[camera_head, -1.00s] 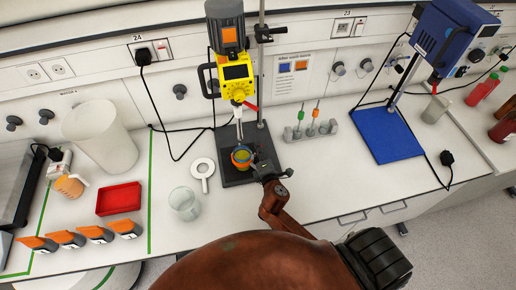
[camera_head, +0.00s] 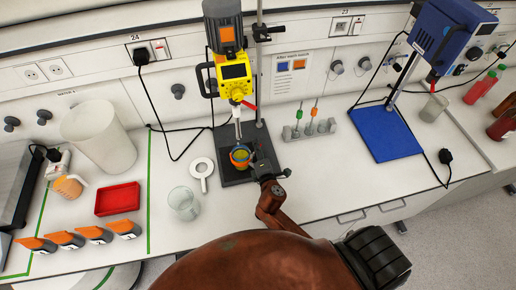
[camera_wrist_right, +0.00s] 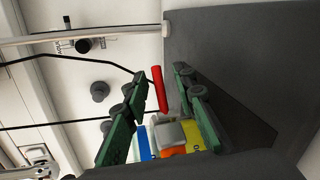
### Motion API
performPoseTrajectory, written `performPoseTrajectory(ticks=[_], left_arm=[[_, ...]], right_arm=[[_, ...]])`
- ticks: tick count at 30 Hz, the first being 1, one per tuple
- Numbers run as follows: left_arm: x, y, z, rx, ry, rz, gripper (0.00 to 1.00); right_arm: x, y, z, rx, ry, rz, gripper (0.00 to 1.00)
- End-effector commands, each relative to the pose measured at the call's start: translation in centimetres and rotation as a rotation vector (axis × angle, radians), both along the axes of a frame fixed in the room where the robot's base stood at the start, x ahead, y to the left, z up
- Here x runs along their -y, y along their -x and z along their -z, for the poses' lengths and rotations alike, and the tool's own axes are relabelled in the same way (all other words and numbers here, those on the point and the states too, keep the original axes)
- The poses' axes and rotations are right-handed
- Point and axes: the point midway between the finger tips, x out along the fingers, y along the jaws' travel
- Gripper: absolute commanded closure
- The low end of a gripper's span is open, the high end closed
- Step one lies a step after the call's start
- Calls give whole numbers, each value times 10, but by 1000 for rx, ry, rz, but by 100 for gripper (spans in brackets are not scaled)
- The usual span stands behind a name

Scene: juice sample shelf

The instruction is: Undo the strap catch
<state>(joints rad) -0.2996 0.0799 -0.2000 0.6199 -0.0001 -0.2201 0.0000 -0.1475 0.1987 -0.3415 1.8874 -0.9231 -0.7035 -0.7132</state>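A cup with a coloured strap (camera_head: 240,157) stands on the dark base plate (camera_head: 236,178) under the yellow stirrer (camera_head: 235,75). The right wrist view shows blue, orange and yellow strap parts and a grey catch (camera_wrist_right: 170,132) close up. A red bar (camera_wrist_right: 160,88) shows above the catch; I cannot tell what it belongs to. My right gripper (camera_head: 258,167) is beside the cup's right side. In the right wrist view its green-padded fingers (camera_wrist_right: 158,100) are apart, with the catch showing between them. Contact cannot be told. My left gripper is not in view.
A white ring-shaped item (camera_head: 202,168) and a glass beaker (camera_head: 184,203) stand left of the base plate. A rack (camera_head: 310,131) and a blue-plated stand (camera_head: 385,135) are to the right. A red tray (camera_head: 118,199) lies further left. The bench front right is clear.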

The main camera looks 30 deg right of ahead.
Motion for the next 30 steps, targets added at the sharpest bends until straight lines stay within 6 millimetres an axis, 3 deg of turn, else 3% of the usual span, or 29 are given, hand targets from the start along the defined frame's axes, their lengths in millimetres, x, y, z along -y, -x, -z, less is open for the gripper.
performPoseTrajectory(ticks=[8, 21, 30], left_arm=[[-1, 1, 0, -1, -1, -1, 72], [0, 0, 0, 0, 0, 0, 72], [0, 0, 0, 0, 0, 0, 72]], right_arm=[[-3, 11, -2, 0, -1, 0, 75], [-25, 90, -22, -2, -2, 1, 75], [-32, 112, -29, 0, 0, 0, 75]])
